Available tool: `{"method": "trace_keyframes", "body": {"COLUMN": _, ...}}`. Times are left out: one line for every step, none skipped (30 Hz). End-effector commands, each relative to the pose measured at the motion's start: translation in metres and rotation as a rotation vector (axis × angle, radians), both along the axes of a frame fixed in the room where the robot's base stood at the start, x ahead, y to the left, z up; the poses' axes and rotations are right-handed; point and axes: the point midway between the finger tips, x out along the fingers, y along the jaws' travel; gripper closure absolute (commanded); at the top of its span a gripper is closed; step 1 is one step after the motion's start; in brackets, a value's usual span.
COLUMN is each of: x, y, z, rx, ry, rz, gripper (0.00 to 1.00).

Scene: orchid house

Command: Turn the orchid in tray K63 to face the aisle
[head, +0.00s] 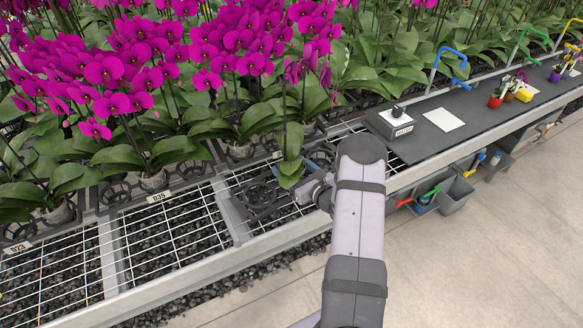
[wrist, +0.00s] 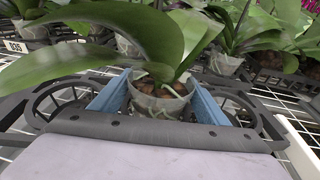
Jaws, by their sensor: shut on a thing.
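An orchid in a clear pot of bark (wrist: 160,107) stands in a black ring tray (wrist: 62,98) on the wire bench. My gripper (wrist: 158,88) has its two blue fingers on either side of this pot, shut on it. In the head view my gripper (head: 291,172) is at the bench's front part, and the orchid's green leaves (head: 290,166) rise over it, with the pot mostly hidden. Its thin stem seems to lead up to magenta flowers seen edge-on, among others. A tag (head: 277,154) beside the tray is partly hidden; I cannot read K63 on it.
Several magenta orchids (head: 110,70) crowd the bench behind and to the left. Bare wire mesh (head: 170,240) lies at front left. A dark worktop (head: 460,118) with a labelled box (head: 396,122) and a white sheet (head: 443,120) is at right. The pale aisle floor (head: 470,250) is clear.

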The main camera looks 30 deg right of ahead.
Motion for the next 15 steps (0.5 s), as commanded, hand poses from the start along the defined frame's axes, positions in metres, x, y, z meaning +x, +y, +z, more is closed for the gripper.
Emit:
{"method": "trace_keyframes", "body": {"x": 0.0006, "y": -0.0004, "z": 0.0016, "rx": -0.001, "ry": -0.004, "rz": 0.000, "gripper": 0.62}}
{"method": "trace_keyframes", "body": {"x": 0.0006, "y": -0.0004, "z": 0.0015, "rx": -0.001, "ry": -0.004, "rz": 0.000, "gripper": 0.62}}
{"method": "trace_keyframes", "body": {"x": 0.0007, "y": -0.0005, "z": 0.0013, "rx": -0.001, "ry": -0.004, "rz": 0.000, "gripper": 0.62}}
{"method": "trace_keyframes", "body": {"x": 0.0007, "y": -0.0005, "z": 0.0011, "rx": -0.001, "ry": -0.004, "rz": 0.000, "gripper": 0.62}}
{"method": "trace_keyframes", "body": {"x": 0.0006, "y": -0.0005, "z": 0.0009, "rx": -0.001, "ry": -0.004, "rz": 0.000, "gripper": 0.62}}
{"method": "trace_keyframes", "body": {"x": 0.0007, "y": -0.0005, "z": 0.0005, "rx": -0.001, "ry": -0.004, "rz": 0.000, "gripper": 0.62}}
{"method": "trace_keyframes", "body": {"x": 0.0007, "y": -0.0005, "z": 0.0002, "rx": -0.001, "ry": -0.004, "rz": 0.000, "gripper": 0.62}}
{"method": "trace_keyframes", "body": {"x": 0.0006, "y": -0.0005, "z": -0.0001, "rx": -0.001, "ry": -0.004, "rz": 0.000, "gripper": 0.62}}
{"method": "trace_keyframes", "body": {"x": 0.0007, "y": -0.0005, "z": -0.0006, "rx": -0.001, "ry": -0.004, "rz": 0.000, "gripper": 0.62}}
{"method": "trace_keyframes", "body": {"x": 0.0006, "y": -0.0005, "z": -0.0009, "rx": -0.001, "ry": -0.004, "rz": 0.000, "gripper": 0.62}}
{"method": "trace_keyframes", "body": {"x": 0.0006, "y": -0.0005, "z": -0.0012, "rx": -0.001, "ry": -0.004, "rz": 0.000, "gripper": 0.62}}
{"method": "trace_keyframes", "body": {"x": 0.0007, "y": -0.0005, "z": -0.0017, "rx": -0.001, "ry": -0.004, "rz": 0.000, "gripper": 0.62}}
{"method": "trace_keyframes", "body": {"x": 0.0006, "y": -0.0005, "z": -0.0019, "rx": -0.001, "ry": -0.004, "rz": 0.000, "gripper": 0.62}}
{"method": "trace_keyframes", "body": {"x": 0.0007, "y": -0.0005, "z": -0.0022, "rx": -0.001, "ry": -0.004, "rz": 0.000, "gripper": 0.62}}
{"method": "trace_keyframes", "body": {"x": 0.0006, "y": -0.0005, "z": -0.0024, "rx": -0.001, "ry": -0.004, "rz": 0.000, "gripper": 0.62}}
